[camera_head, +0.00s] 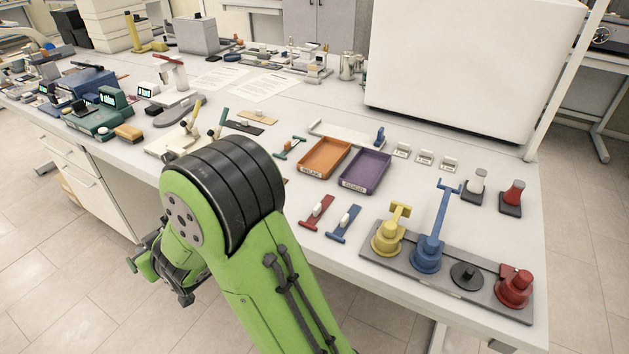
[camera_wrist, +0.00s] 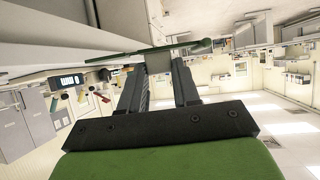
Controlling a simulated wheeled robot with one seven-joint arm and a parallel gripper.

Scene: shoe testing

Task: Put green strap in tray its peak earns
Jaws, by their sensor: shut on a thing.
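My gripper (camera_wrist: 166,64) is shut on a long thin green strap (camera_wrist: 116,56), which lies across the fingertips in the wrist view. A pale block shows between the fingers at the strap. In the head view my gripper is mostly hidden behind my own arm, at the table's front left side, and its grip cannot be made out there. An orange tray (camera_head: 327,174) and a purple tray (camera_head: 388,173) stand side by side on the table, each with a small front label too small to read surely. Both are well to the right of my gripper.
A green device with a display (camera_head: 90,119) stands at the left; its digits are unreadable. A red strap (camera_head: 316,213) and blue strap (camera_head: 344,224) lie before the trays. A teal piece (camera_head: 289,148) lies left of them. A grey stand (camera_head: 395,256) holds coloured pegs at right.

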